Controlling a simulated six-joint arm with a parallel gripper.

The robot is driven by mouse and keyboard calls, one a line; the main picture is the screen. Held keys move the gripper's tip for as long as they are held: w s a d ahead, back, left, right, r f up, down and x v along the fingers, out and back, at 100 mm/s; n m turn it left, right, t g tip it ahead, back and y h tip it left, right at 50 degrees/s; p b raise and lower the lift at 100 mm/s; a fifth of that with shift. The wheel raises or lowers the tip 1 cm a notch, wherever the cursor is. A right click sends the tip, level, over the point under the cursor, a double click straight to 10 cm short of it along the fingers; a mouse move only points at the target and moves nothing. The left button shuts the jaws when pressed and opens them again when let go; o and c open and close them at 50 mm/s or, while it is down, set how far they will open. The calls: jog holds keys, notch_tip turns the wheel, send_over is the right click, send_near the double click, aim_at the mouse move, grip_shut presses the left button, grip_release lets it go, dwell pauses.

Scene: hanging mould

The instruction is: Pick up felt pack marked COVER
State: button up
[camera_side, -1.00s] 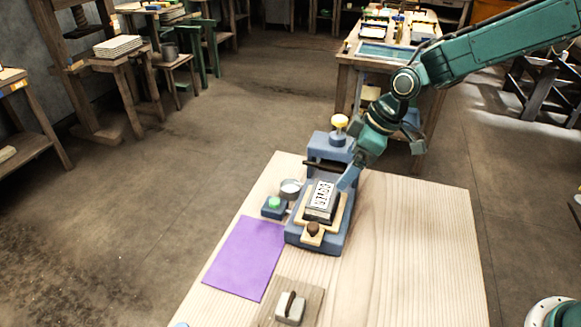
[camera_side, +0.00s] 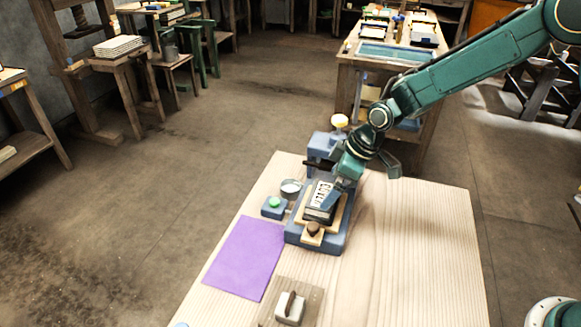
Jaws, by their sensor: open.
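The felt pack marked COVER (camera_side: 319,193) is a dark block with a white lettered top. It sits on a wooden tray (camera_side: 341,217) on the bed of a blue-grey press (camera_side: 297,236). My gripper (camera_side: 331,201) is open and low over the right side of the pack. It hides part of the lettering. I cannot tell whether the fingers touch the pack.
A purple sheet (camera_side: 245,258) lies flat to the left. A small blue box with a green button (camera_side: 274,203) and a round metal tin (camera_side: 291,187) stand left of the press. A block with a handle (camera_side: 290,307) is in front. The table's right side (camera_side: 420,240) is clear.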

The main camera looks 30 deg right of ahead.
aim_at(324, 194)
jog(key=shift+x, duration=2.2)
jog(key=shift+a, duration=0.1)
jog(key=shift+r, duration=0.1)
jog(key=c, duration=0.8)
jog(key=shift+o, duration=0.2)
notch_tip(324, 194, up, 20)
